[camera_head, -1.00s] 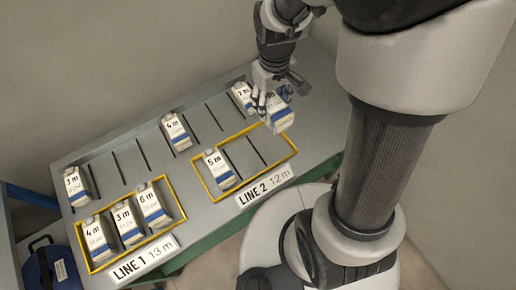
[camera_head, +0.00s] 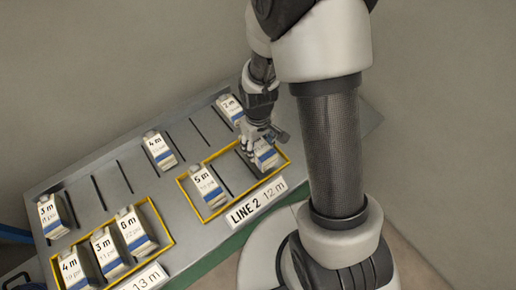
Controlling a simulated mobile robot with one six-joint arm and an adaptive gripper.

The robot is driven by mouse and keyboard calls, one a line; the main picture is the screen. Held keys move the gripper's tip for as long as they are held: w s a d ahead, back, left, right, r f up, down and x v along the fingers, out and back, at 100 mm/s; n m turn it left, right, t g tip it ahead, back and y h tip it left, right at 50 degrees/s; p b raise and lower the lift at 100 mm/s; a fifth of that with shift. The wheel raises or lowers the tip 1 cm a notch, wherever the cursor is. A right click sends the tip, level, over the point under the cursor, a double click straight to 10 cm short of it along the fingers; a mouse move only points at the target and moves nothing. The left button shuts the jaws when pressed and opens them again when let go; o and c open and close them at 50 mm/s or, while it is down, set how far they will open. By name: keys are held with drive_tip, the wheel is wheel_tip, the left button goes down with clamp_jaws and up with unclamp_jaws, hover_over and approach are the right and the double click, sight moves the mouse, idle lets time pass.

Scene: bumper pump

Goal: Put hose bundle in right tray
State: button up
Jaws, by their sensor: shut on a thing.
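My gripper (camera_head: 258,138) is shut on a white carton-shaped hose bundle (camera_head: 266,157) with a blue band. The bundle is at the right end of the yellow-framed right tray (camera_head: 236,206), marked LINE 2 12 m. My fingers cover part of its label, and I cannot tell whether its base touches the tray. A 5 m bundle (camera_head: 207,187) stands in the same tray at its left end, apart from the held one.
The left yellow tray (camera_head: 168,224) holds bundles marked 4 m, 3 m and 6 m (camera_head: 134,229). Behind the trays stand a 3 m bundle (camera_head: 53,217), a 4 m bundle (camera_head: 159,148) and a 2 m bundle (camera_head: 230,109) between black dividers. A middle slot of the right tray is free.

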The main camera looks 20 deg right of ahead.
drive_tip(key=shift+f, duration=0.85)
drive_tip(key=shift+r, duration=0.1)
drive_tip(key=o, duration=1)
drive_tip(key=shift+f, duration=0.25)
drive_tip(key=o, duration=0.4)
drive_tip(key=shift+o, duration=0.2)
